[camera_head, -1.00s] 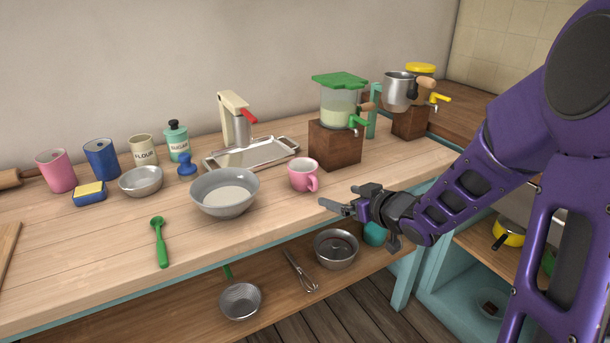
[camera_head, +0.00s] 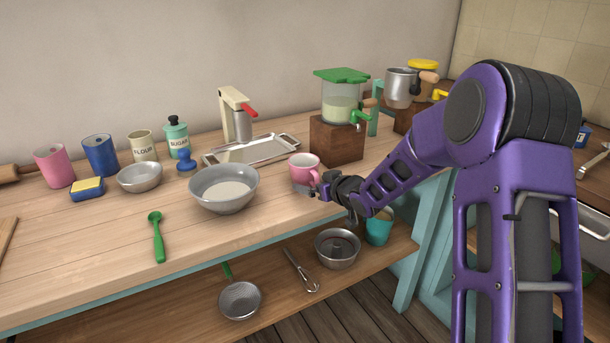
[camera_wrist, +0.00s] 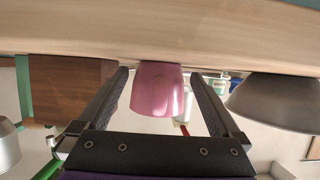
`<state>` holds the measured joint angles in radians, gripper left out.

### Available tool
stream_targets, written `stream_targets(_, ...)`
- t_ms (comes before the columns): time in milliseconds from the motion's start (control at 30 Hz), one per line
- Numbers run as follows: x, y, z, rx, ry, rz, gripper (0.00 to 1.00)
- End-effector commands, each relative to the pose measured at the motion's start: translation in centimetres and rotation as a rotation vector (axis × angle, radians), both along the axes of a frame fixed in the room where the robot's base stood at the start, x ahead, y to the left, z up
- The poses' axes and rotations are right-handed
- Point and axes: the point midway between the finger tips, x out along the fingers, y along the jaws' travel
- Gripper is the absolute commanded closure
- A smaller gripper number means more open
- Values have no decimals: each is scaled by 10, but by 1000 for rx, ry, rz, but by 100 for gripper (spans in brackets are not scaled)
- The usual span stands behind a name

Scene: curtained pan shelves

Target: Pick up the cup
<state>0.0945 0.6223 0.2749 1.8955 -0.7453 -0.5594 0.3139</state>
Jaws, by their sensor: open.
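The pink cup (camera_head: 303,168) stands upright on the wooden counter, right of the grey bowl, with its handle toward the front right. My gripper (camera_head: 316,190) is at the cup's front right side, low over the counter. In the wrist view, which is upside down, the cup (camera_wrist: 157,92) shows between the two open fingers of my gripper (camera_wrist: 160,75). The left finger in that view is close to the cup's side, and a gap shows at the right finger. Whether either finger touches the cup I cannot tell. The handle is not clear in the wrist view.
A grey bowl (camera_head: 224,195) stands left of the cup. A metal tray (camera_head: 262,150) lies behind it. A green-lidded dispenser on a wooden block (camera_head: 337,142) stands behind right. The counter's front edge is close below my gripper. A green spoon (camera_head: 157,237) lies farther left.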

Motion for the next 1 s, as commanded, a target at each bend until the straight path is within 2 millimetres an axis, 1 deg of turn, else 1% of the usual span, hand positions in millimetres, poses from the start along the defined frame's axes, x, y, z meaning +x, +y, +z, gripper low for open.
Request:
stream_targets(33, 4, 4, -3, 0, 0, 1, 0)
stream_targets(133, 9, 7, -4, 1, -1, 0, 0)
stream_targets(333, 9, 7, -4, 1, -1, 0, 0)
stream_targets(367, 10, 7, -4, 0, 0, -1, 2)
stream_targets(500, 9, 7, -4, -1, -1, 0, 27)
stream_targets(767, 9, 7, -4, -1, -1, 0, 74)
stream_targets(800, 9, 7, -4, -1, -1, 0, 81)
stream_targets(833, 9, 7, -4, -1, -1, 0, 85)
stream_targets(1000, 9, 7, -3, 0, -2, 0, 85)
